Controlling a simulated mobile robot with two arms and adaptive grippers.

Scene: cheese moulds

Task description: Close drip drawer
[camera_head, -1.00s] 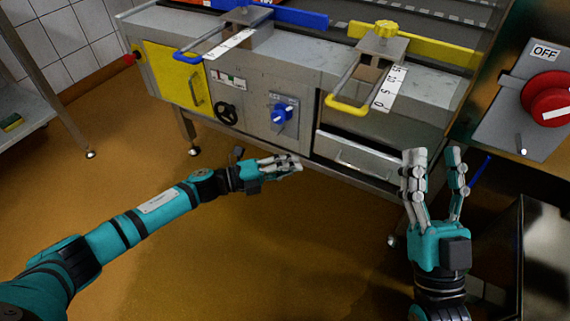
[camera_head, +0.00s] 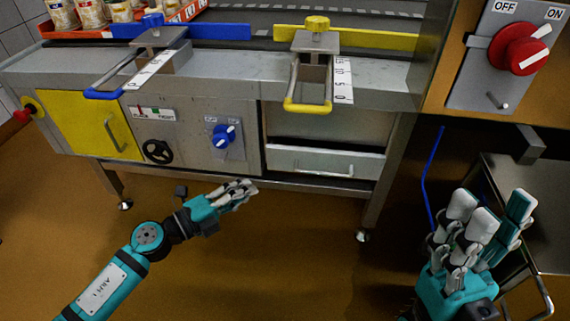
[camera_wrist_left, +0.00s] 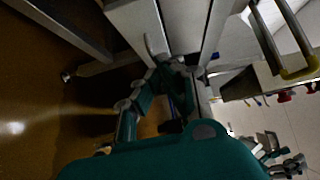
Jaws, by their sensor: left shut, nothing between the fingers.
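The drip drawer (camera_head: 322,163) is a pale metal drawer with a bar handle, low in the machine's front below a grey recess. I cannot tell from the head view whether its front sits flush. My left gripper (camera_head: 245,190) is shut and empty, just left of and below the drawer's left end. In the left wrist view my left fingers (camera_wrist_left: 172,75) are close together beside pale panels and a hooked grey bar; contact is unclear. My right gripper (camera_head: 490,212) is open and empty, low at the right, apart from the drawer.
The machine has a yellow door (camera_head: 90,125), a black handwheel (camera_head: 158,151) and a blue knob (camera_head: 223,136). Blue (camera_head: 104,94) and yellow (camera_head: 307,107) handles jut out above. A red switch (camera_head: 519,47) is at upper right. Open floor lies in front.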

